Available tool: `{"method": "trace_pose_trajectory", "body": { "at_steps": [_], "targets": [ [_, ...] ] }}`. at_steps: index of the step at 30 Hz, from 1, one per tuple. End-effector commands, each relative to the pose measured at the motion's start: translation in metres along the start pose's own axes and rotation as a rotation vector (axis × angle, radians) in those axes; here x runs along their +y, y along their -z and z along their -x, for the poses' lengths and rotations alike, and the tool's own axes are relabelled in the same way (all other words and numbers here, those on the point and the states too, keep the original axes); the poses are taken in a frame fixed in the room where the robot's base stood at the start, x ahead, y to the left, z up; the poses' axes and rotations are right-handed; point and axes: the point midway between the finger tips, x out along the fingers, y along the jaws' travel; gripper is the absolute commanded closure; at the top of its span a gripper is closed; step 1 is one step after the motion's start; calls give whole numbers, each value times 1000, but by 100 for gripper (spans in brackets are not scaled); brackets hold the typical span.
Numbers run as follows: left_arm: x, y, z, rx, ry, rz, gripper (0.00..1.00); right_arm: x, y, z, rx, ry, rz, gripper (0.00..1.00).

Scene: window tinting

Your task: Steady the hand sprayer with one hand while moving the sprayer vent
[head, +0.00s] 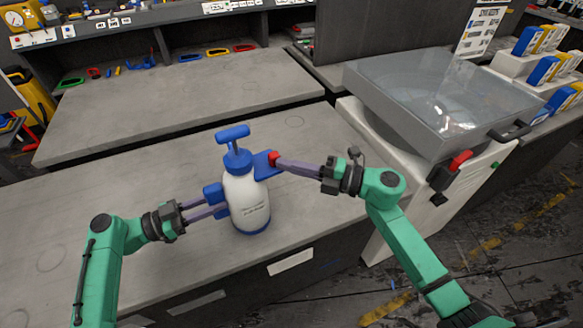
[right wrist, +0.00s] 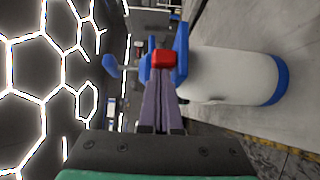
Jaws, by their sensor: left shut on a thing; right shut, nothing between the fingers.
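The hand sprayer (head: 247,203) stands upright on the grey bench, with a white body, blue base, blue collar and blue pump handle (head: 232,134). In the right wrist view its white body (right wrist: 225,75) lies sideways in the picture. The red sprayer vent (head: 274,159) is at the right of the blue part near the top; it also shows in the right wrist view (right wrist: 162,59). My left gripper (head: 222,202) is shut on the sprayer's left side, at the body. My right gripper (head: 277,161) is shut and empty, its fingertips at the red vent; whether they touch it I cannot tell.
A grey bench top (head: 110,235) has free room left of the sprayer. Behind it is another grey bench (head: 180,98) with colored tools along its back. A machine with a clear lid (head: 440,95) and a red-handled switch (head: 459,161) stands at the right.

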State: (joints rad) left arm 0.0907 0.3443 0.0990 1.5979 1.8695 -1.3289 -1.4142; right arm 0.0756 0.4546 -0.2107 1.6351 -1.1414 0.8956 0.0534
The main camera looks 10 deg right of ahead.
Motion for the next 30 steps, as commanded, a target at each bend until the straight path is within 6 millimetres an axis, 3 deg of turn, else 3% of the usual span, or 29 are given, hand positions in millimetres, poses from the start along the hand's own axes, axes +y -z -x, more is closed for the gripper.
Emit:
{"method": "trace_pose_trajectory", "body": {
  "at_steps": [6,19,26,30],
  "targets": [
    [1,2,-1,4,-6,-3,100,1,-26,-25,-4,1,2,100],
    [2,1,-1,3,-9,-3,100,0,-26,-25,-5,3,2,100],
    [1,1,-1,3,-6,-2,100,-2,3,3,-1,7,-1,100],
    [1,1,-1,3,-5,-2,100,-2,1,38,-4,8,-1,100]
  ]
}}
